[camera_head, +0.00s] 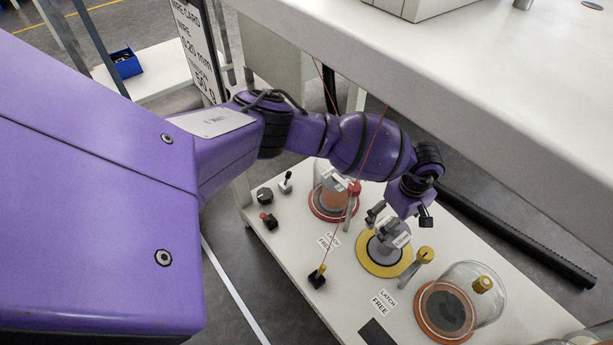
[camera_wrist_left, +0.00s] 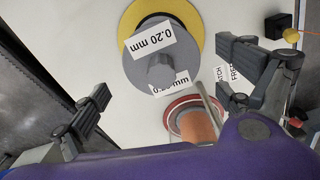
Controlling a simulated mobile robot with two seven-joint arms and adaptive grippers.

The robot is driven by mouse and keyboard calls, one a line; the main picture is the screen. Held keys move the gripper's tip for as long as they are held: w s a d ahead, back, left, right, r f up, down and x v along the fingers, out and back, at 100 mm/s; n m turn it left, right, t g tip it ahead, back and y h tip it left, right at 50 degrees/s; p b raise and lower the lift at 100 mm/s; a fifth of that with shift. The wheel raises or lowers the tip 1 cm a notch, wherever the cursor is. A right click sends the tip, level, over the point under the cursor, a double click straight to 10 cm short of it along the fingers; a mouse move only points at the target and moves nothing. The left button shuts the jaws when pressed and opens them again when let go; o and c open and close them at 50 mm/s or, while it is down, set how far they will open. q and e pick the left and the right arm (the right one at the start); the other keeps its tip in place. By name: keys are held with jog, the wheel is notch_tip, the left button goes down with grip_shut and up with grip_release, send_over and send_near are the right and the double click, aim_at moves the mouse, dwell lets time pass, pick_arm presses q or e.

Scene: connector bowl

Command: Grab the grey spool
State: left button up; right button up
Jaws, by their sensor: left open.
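The grey spool (camera_head: 388,246) stands on a round yellow base (camera_head: 366,262) on the white bench, partly hidden by my left gripper in the head view. In the left wrist view the grey spool (camera_wrist_left: 150,75) shows from above, with a central knob and white labels reading 0.20 mm. My left gripper (camera_head: 400,217) is open and empty above the spool. In the left wrist view its two fingers stand apart on either side of the spool, and I see no contact. My right gripper is in neither view.
A copper-coloured spool (camera_wrist_left: 197,127) on a red base (camera_head: 324,210) stands to the left. A glass dome (camera_head: 485,285) and an orange base (camera_head: 425,325) lie to the right. A grey-yellow latch lever (camera_head: 416,257) stands beside the yellow base. A white shelf (camera_head: 470,80) overhangs the bench.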

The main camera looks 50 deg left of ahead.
aim_at(392, 234)
pick_arm(q)
jog(key=f+b, duration=0.1)
jog(key=f, duration=0.1)
jog(key=f+b, duration=0.1)
jog(key=f, duration=0.3)
jog(key=shift+s+d+b, duration=0.15)
jog(key=shift+d+b, duration=0.1)
jog(key=shift+b, duration=0.15)
jog(key=shift+r, duration=0.1)
jog(key=c, duration=1.4)
jog(key=shift+c, duration=0.6)
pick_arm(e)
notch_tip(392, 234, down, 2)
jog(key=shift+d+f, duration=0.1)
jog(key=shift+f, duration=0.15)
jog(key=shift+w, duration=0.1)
